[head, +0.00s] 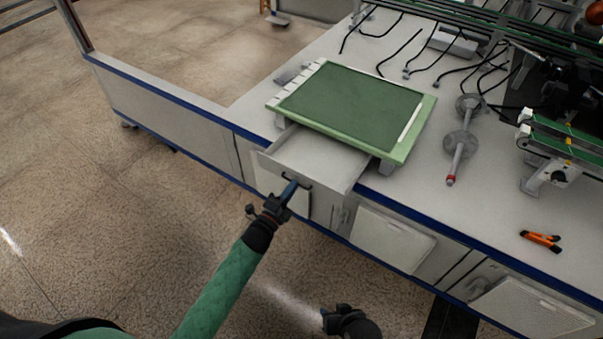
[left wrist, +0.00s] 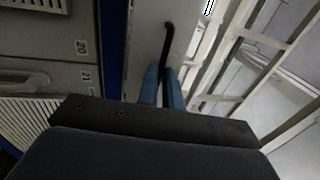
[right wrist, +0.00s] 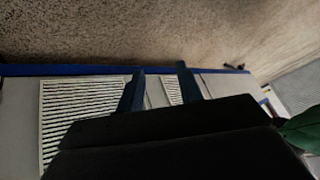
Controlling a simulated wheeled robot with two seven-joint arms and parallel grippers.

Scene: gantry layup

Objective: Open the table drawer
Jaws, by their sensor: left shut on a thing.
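The table drawer (head: 330,162) sticks out from the front of the workbench, and its pale inside shows from above as empty. Its black handle (head: 303,185) is on the drawer front. My left gripper (head: 290,188) is shut on this handle. In the left wrist view the blue fingers (left wrist: 163,88) close around the lower end of the black handle (left wrist: 167,42). My right gripper (head: 328,318) is low in the head view, away from the drawer. In the right wrist view its fingers (right wrist: 161,85) are apart with nothing between them.
The workbench top (head: 400,195) carries a green board (head: 352,105) just behind the drawer, a grey metal part (head: 459,145) and orange-handled pliers (head: 541,241). Vented cabinet panels (head: 393,238) lie right of the drawer. The floor (head: 110,210) in front is clear.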

